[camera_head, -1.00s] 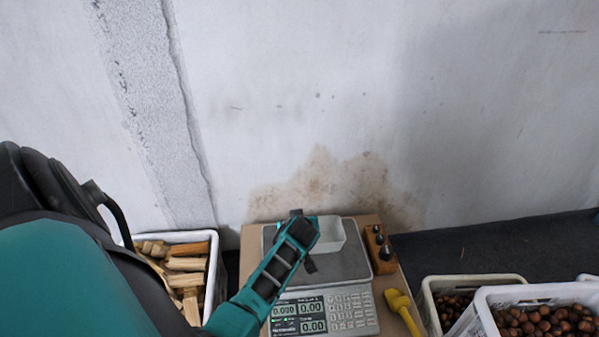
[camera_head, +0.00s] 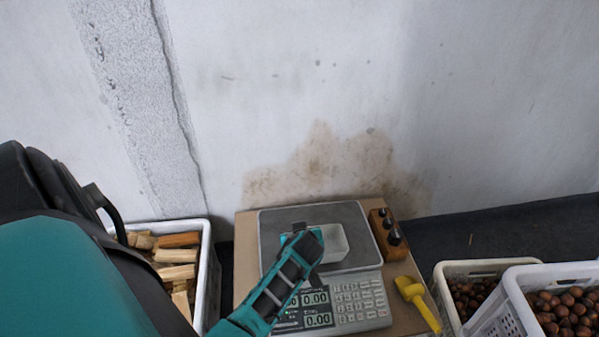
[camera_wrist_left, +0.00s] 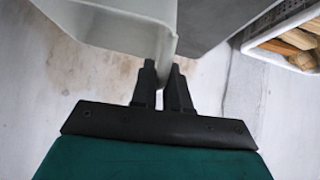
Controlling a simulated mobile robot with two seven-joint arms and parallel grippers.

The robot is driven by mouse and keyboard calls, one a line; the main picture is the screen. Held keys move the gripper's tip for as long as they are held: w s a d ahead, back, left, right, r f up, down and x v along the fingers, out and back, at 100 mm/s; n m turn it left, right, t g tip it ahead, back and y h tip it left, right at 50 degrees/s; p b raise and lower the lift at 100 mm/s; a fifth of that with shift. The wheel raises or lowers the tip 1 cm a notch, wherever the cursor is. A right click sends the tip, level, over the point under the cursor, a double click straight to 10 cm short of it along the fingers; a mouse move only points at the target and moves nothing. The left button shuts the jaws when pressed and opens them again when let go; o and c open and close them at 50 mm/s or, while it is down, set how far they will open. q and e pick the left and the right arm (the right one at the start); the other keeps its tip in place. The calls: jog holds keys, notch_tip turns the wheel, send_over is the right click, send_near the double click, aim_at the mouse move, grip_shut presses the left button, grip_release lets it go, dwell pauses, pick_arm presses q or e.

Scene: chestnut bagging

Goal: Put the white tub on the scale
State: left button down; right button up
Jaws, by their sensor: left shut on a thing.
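The white tub (camera_head: 336,245) is over the grey plate of the scale (camera_head: 350,211) in the head view. I cannot tell whether it touches the plate. My left gripper (camera_head: 312,244) is at the tub's left side, shut on its wall. In the left wrist view, the fingertips (camera_wrist_left: 163,75) pinch the edge of the tub (camera_wrist_left: 110,22), which fills the upper left. The scale's display and keypad (camera_head: 340,302) face me, partly hidden by my left arm. My right gripper is in neither view.
A wooden block with dark weights (camera_head: 388,240) stands right of the scale plate. A yellow scoop-like tool (camera_head: 418,302) lies by the keypad. A white crate of wood pieces (camera_head: 207,265) is at left. White crates of chestnuts (camera_head: 515,290) are at right. A wall stands behind.

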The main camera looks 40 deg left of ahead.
pick_arm(q)
jog(key=shift+f+b, duration=0.4)
jog(key=shift+f, duration=0.7)
jog(key=c, duration=1.1)
grip_release()
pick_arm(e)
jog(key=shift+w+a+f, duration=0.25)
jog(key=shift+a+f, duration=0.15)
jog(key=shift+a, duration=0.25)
pick_arm(q)
jog(key=shift+r, duration=0.2)
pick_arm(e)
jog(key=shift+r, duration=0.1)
